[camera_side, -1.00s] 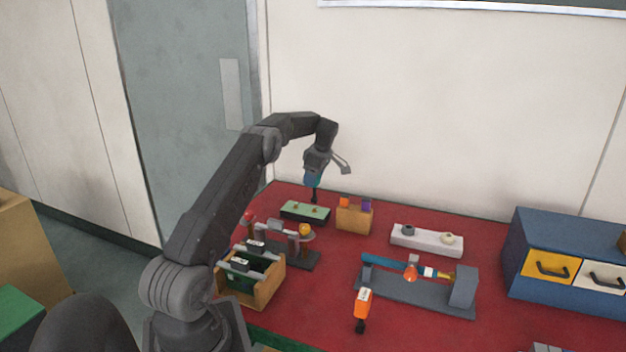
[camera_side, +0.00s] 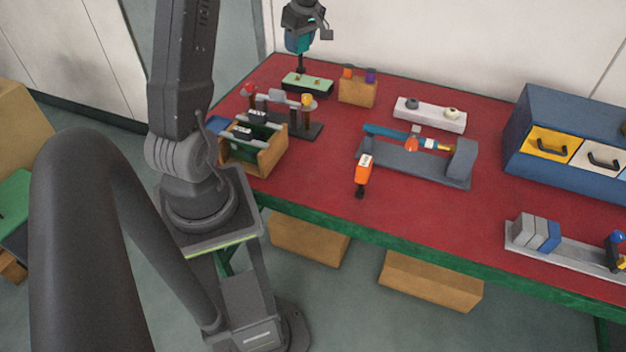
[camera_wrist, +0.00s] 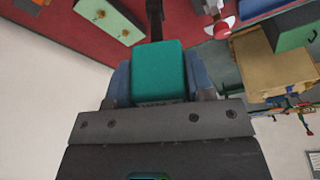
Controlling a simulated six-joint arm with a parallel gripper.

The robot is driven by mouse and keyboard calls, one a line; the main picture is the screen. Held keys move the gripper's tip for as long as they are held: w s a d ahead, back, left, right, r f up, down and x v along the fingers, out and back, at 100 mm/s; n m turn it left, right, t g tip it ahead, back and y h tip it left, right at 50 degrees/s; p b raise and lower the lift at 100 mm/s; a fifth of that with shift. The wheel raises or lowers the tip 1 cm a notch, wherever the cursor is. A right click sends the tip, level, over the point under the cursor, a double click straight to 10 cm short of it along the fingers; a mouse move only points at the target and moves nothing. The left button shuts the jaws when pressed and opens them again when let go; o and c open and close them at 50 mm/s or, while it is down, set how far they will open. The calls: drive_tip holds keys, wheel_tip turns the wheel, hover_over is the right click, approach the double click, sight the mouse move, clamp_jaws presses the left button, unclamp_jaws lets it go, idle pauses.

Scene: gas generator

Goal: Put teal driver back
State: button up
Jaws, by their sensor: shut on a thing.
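The teal driver (camera_side: 294,43) is held upright in my gripper (camera_side: 300,32), its dark shaft pointing down over the back left of the red table. In the wrist view the teal handle (camera_wrist: 158,72) fills the space between the jaws of my gripper (camera_wrist: 160,85), which is shut on it. The dark shaft extends away from the handle. A green block (camera_side: 307,83) with small brass-coloured studs lies on the table just below the shaft; the block also shows in the wrist view (camera_wrist: 110,17). I cannot tell whether the tip touches it.
A wooden holder (camera_side: 357,93) with orange and purple tops stands right of the green block.

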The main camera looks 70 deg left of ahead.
drive_tip(key=s+d+f+m+t, duration=0.1)
drive_tip(key=s+d+f+m, duration=0.1)
drive_tip(key=s+d, duration=0.65)
drive_tip(key=s+d+f+m, duration=0.2)
drive_tip(key=s+d, duration=0.5)
drive_tip(key=d, duration=0.2)
drive_tip(key=shift+w+d+f, duration=1.35)
drive_tip(key=shift+w+f, duration=0.1)
drive_tip(key=shift+f, duration=0.35)
drive_tip(key=shift+w+d+f, duration=1.4)
drive_tip(key=shift+w+f, duration=0.05)
drive_tip(key=shift+f, duration=0.3)
drive_tip(key=shift+w+d+f, duration=1.35)
drive_tip(key=shift+w+f, duration=0.1)
drive_tip(key=shift+f, duration=0.35)
drive_tip(key=shift+f, duration=0.15)
drive_tip(key=o, duration=0.9)
